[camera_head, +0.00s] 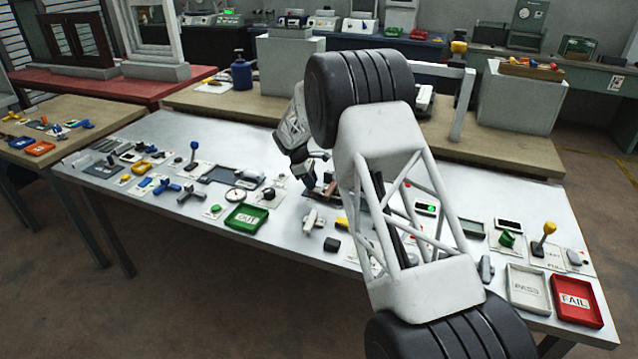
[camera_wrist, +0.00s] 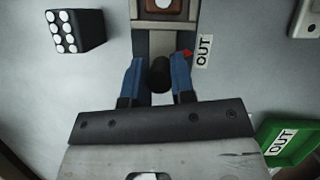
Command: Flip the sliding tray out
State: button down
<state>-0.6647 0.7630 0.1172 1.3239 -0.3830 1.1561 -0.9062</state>
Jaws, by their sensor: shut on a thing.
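The sliding tray (camera_wrist: 162,14) lies on its grey track at the top of the wrist view, with a brown square piece on it. A black round knob (camera_wrist: 160,76) stands at its near end. The two blue fingers of my gripper (camera_wrist: 159,64) are either side of the knob and shut on it. A white label reading OUT (camera_wrist: 203,51) and a small red mark are right of the track. In the head view my gripper (camera_head: 308,172) reaches down to the table by the tray unit (camera_head: 325,189), and my arm hides much of it.
A green tray marked OUT (camera_wrist: 290,138) is at lower right of the wrist view and on the table in the head view (camera_head: 246,218). A black block with white dots (camera_wrist: 76,32) stands left of the track. Several levers and switches crowd the table (camera_head: 160,222).

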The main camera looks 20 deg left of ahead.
jog(key=shift+a, duration=0.25)
jog(key=c, duration=1.3)
grip_release()
jog(key=o, duration=0.3)
jog(key=shift+o, duration=0.2)
jog(key=shift+d, duration=0.1)
jog(key=shift+r, duration=0.15)
jog(key=v, duration=0.7)
jog(key=shift+r, duration=0.3)
